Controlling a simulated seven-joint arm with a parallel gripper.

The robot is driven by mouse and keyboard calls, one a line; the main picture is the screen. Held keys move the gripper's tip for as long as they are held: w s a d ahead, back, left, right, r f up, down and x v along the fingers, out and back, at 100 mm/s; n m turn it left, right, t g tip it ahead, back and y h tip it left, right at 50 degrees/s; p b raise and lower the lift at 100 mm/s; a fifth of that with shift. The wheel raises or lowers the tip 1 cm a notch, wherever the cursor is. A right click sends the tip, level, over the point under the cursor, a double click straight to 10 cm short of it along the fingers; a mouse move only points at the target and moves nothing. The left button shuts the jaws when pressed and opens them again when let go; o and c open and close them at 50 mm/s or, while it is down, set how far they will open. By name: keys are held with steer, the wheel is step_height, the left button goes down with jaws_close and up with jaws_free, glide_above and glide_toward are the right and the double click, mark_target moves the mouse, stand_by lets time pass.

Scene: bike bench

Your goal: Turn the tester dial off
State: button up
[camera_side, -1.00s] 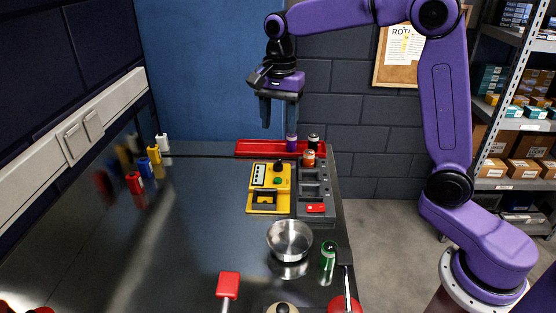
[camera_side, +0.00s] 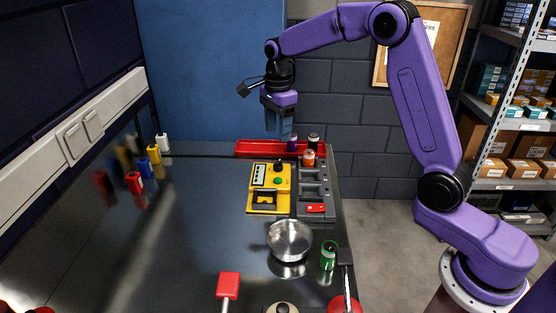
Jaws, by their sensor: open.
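The yellow tester (camera_side: 284,200) lies on the dark bench, right of the middle. Its black dial (camera_side: 278,166) sits at the far end of its face, above a green round part (camera_side: 278,181). The way the dial points is too small to tell. My gripper (camera_side: 280,130) hangs above the far end of the tester, fingers down, open and empty. It is apart from the dial and in front of the red tray in the picture.
A red tray (camera_side: 255,148) lies behind the tester. A grey organiser (camera_side: 313,190) with an orange can (camera_side: 309,158) at its far end stands to its right.

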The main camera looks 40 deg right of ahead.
mark_target(278, 162)
step_height(278, 162, down, 10)
steer(key=shift+f, duration=0.15)
stand_by(0.4)
jaws_close()
